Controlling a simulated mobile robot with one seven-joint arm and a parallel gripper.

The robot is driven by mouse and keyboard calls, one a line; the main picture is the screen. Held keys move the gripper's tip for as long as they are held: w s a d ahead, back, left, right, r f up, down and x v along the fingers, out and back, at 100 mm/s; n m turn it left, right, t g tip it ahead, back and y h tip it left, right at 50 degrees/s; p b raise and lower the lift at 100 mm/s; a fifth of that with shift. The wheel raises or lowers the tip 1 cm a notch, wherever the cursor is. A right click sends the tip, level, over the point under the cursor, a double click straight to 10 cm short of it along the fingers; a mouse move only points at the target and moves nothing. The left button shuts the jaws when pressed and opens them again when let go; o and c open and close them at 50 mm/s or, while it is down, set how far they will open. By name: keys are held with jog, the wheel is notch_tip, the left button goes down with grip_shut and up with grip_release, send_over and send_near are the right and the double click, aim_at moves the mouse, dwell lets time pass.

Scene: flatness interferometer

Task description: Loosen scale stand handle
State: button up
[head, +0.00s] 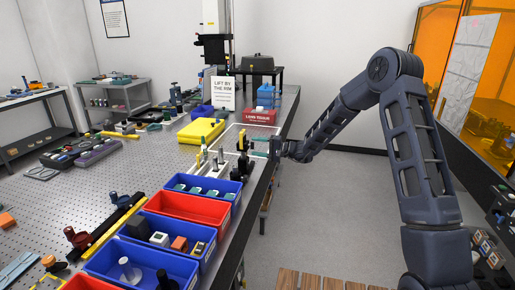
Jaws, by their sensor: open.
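My gripper (256,147) reaches in from the right at the table's right edge, its teal fingers pointing left. It is open. Its fingertips are close to a small dark upright stand with a yellow part (243,143), which may be the scale stand. I cannot tell whether the fingers touch it or are just beside it. No handle can be made out clearly at this size. The stand's dark base (239,170) sits near the table's right edge, next to a white rack (208,165) with several upright pieces.
Blue bins (143,246) and a red bin (190,208) line the perforated table (50,195) in front of the stand. A yellow case (201,131), a red box (259,116) and a printed sign (223,93) are behind.

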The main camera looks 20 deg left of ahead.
jog(key=d, duration=1)
jog(key=shift+d, duration=0.3)
jog(key=s+d+r+n+g+h, duration=0.25)
jog(key=s+d+r+h, duration=0.7)
jog(key=s+d, duration=0.65)
jog(key=s+d+r+t+h, duration=0.2)
jog(key=s+d, duration=0.4)
jog(key=d, duration=0.3)
jog(key=s+d+r+m+t+h, duration=0.1)
jog(key=s+d+r+t+h, duration=0.1)
jog(key=s+d, duration=0.4)
jog(key=s+d+r+m+t+h, duration=0.1)
jog(key=s+d, duration=0.5)
jog(key=d, duration=0.6)
jog(key=r+t+h, duration=0.1)
jog(key=t+h, duration=0.1)
jog(key=h, duration=0.1)
jog(key=shift+d+r, duration=0.2)
jog(key=shift+d, duration=0.15)
